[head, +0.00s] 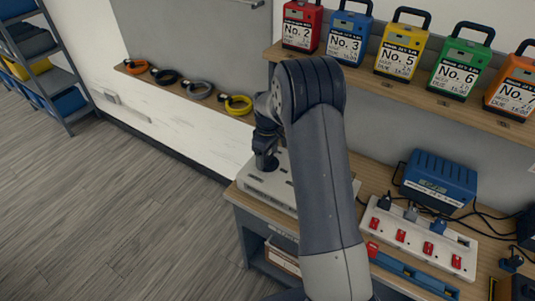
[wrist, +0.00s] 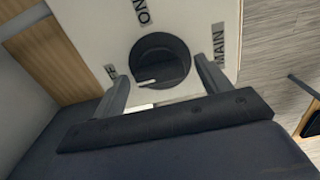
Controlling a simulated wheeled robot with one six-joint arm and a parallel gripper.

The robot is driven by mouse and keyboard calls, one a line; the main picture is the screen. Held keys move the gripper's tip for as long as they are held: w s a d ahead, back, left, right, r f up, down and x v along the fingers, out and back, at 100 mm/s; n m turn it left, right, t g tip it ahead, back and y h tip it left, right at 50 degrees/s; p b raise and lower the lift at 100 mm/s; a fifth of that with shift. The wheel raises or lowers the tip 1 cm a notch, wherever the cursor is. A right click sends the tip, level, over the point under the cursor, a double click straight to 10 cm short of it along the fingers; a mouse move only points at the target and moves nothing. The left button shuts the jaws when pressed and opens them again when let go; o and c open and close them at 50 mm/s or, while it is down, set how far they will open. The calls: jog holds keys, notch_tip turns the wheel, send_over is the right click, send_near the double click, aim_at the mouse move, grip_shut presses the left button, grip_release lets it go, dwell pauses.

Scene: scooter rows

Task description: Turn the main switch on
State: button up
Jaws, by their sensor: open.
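The main switch is a round black knob (wrist: 160,60) on a white panel (wrist: 200,20) in the wrist view. The panel carries an ON label (wrist: 142,12), a MAIN label (wrist: 218,42) and a partly hidden label ending in F (wrist: 110,71). A short white mark on the knob's lower left points left, towards the partly hidden label. My gripper (wrist: 161,70) is open, with one finger at each side of the knob; I cannot tell whether they touch it. In the head view the white box (head: 258,186) sits on the bench, partly hidden by my arm.
A white power strip (head: 400,232) with red switches and plugs lies right of my arm. A blue charger (head: 438,180) with black cables stands behind it. Numbered battery packs (head: 402,50) stand on a shelf above. The floor at left is clear.

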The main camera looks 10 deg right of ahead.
jog(key=shift+c, duration=0.4)
jog(key=c, duration=0.9)
jog(key=shift+m, duration=0.3)
jog(key=m+b, duration=0.2)
jog(key=shift+f+m, duration=0.15)
jog(key=shift+m, duration=0.25)
jog(key=m+b, duration=0.1)
jog(key=m, duration=0.4)
jog(key=shift+b, duration=0.4)
jog(key=m+b, duration=0.1)
jog(key=m, duration=0.4)
jog(key=shift+m, duration=2.2)
